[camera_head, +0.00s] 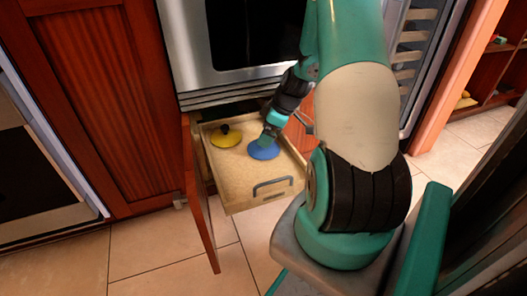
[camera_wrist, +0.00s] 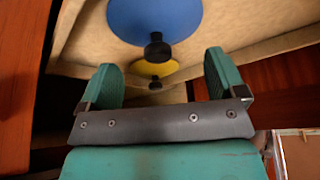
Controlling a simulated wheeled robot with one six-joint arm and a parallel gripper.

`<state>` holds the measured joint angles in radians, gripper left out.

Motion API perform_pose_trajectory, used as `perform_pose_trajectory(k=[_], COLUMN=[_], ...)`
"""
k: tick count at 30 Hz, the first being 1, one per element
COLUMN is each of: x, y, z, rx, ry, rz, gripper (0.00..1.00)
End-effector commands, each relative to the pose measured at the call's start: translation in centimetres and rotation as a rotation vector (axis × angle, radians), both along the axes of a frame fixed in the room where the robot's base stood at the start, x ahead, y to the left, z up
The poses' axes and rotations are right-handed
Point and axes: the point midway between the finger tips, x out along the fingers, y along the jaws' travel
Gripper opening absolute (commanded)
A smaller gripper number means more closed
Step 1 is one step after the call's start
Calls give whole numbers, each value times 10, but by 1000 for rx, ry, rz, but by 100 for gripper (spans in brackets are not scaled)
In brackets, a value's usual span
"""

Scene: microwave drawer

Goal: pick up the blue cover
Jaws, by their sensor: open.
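The blue cover (camera_head: 263,152) is a round lid lying in the right part of the open drawer (camera_head: 240,192). It also shows at the top of the wrist view (camera_wrist: 150,15), with its black knob (camera_wrist: 157,48) toward my fingers. My gripper (camera_head: 268,138) is just above the blue cover in the head view and hides part of it, including the knob. In the wrist view my gripper (camera_wrist: 160,60) has its two green fingers wide apart. Nothing is held between them. The knob appears between the finger lines, near the tips; I cannot tell whether anything touches.
A yellow cover (camera_head: 226,136) with a black knob lies in the drawer's back left. The drawer has a grey front handle (camera_head: 272,184). An open wooden cabinet door (camera_head: 198,200) stands left of the drawer. A steel microwave (camera_head: 190,60) is above it.

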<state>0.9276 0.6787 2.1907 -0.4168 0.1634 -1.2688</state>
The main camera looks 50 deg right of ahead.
Motion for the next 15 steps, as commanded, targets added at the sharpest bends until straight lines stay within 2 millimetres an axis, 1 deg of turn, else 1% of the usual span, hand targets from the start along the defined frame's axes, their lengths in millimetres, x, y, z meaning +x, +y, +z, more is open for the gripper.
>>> perform_pose_trajectory(k=[1, 6, 14, 15], x=[3, 12, 13, 13], y=[1, 4, 4, 4], z=[-14, -35, -34, -34], rx=[0, 0, 0, 0], ry=[0, 0, 0, 0], rz=[1, 1, -1, -1], gripper=[90, 90, 90, 80])
